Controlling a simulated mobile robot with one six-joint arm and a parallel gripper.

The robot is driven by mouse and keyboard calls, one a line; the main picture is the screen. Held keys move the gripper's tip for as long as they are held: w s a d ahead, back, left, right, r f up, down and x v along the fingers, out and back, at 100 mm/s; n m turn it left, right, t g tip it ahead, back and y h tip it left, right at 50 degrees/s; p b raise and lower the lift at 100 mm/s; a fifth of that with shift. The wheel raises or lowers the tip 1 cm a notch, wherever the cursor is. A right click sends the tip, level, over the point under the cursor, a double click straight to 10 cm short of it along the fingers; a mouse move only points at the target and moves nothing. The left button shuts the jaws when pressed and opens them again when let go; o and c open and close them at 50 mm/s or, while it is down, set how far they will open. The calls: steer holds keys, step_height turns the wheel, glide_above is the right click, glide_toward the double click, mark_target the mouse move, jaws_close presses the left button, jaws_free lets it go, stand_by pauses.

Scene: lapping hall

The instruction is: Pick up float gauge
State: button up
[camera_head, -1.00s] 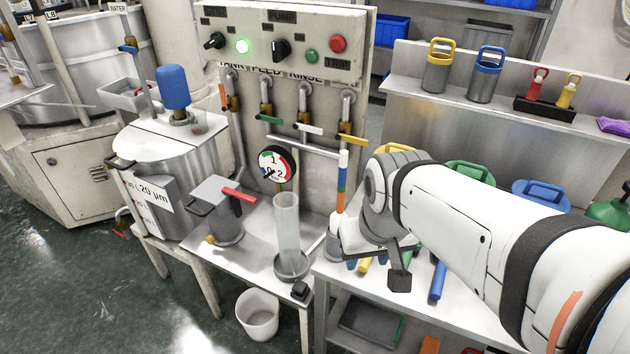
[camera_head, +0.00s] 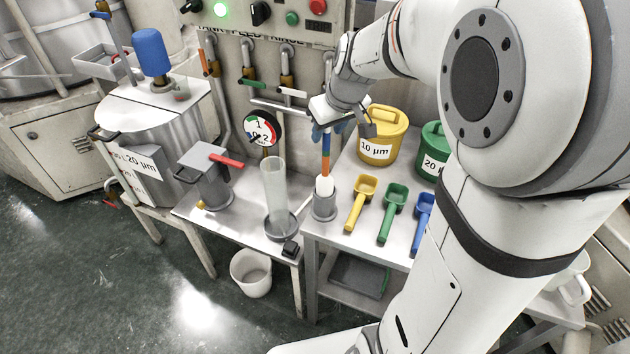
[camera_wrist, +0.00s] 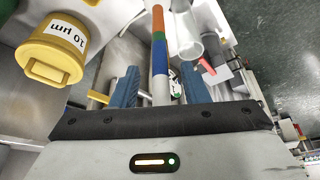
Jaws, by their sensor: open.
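The float gauge (camera_head: 326,147) is a thin upright rod with coloured bands and a white float bulb at its lower end. It stands in a small grey holder (camera_head: 324,207) on the bench's left front corner. My gripper (camera_head: 327,128) is at the upper part of the rod, its blue fingers open. In the wrist view the banded float gauge (camera_wrist: 159,46) runs between the two spread fingers of my gripper (camera_wrist: 159,88), with gaps on both sides. The gauge's top end is hidden by my gripper in the head view.
A yellow 10 µm tub (camera_head: 383,131) stands close right of my gripper. Yellow (camera_head: 361,202), green (camera_head: 393,212) and blue (camera_head: 423,212) scoops lie on the bench. A clear cylinder (camera_head: 275,190) stands to the left, near the dial gauge (camera_head: 261,132) and valves.

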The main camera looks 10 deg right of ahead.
steer(key=shift+x, duration=1.15)
jaws_close()
